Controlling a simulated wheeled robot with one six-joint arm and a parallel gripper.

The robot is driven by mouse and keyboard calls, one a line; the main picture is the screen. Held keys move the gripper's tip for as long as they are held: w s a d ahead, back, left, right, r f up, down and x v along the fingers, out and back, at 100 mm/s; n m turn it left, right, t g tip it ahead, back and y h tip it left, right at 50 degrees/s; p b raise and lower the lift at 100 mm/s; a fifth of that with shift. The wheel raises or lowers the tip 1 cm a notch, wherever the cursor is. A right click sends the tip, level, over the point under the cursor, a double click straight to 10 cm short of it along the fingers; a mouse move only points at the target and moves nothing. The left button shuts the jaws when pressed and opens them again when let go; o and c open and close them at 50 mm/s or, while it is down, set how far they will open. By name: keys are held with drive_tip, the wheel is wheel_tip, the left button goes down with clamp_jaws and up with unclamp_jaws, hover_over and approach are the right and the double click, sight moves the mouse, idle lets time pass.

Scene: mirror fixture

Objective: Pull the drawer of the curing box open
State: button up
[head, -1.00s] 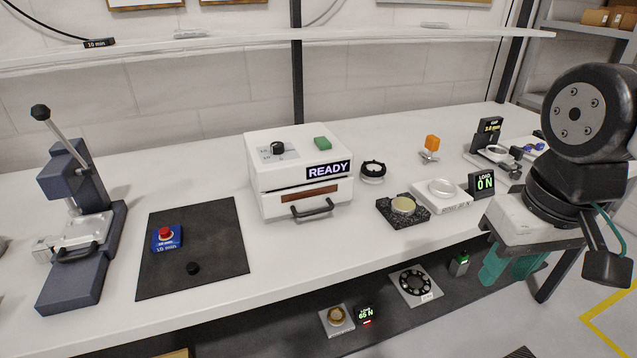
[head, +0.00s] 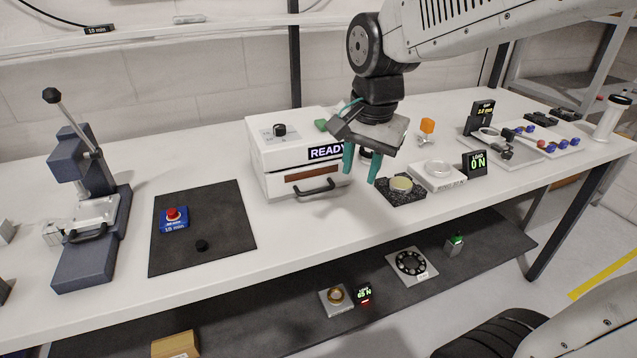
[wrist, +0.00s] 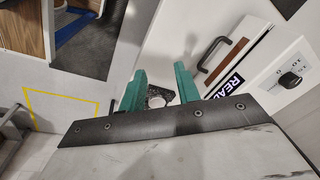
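The curing box (head: 268,159) is a white box with a black knob, a green button and a READY sign, standing on the white bench. Its drawer front has a brown strip and a black bar handle (head: 315,188); the drawer looks closed. In the wrist view the handle (wrist: 212,53) lies just beyond the fingers. My gripper (head: 359,178) has two teal fingers, spread apart and empty. It hangs in front of the box's right end, to the right of the handle and apart from it. It also shows in the wrist view (wrist: 160,86).
A dark mat (head: 203,227) with a red-button timer lies left of the box. The bench before the drawer is clear.

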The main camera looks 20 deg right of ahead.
sight(322, 189)
drive_tip(key=w+a+f+m, duration=0.1)
drive_tip(key=w+f+m, duration=0.4)
drive_tip(key=w+m, duration=0.5)
drive_tip(key=w+f, duration=0.1)
drive_tip(key=f, duration=0.1)
drive_tip(key=w+f+n, duration=0.1)
drive_tip(key=f, duration=0.1)
drive_tip(key=w+f+n, duration=0.1)
drive_tip(key=w+f, duration=0.1)
drive_tip(key=shift+f, duration=0.35)
drive_tip(key=shift+w+f, duration=0.15)
drive_tip(key=shift+f, duration=0.4)
clamp_jaws()
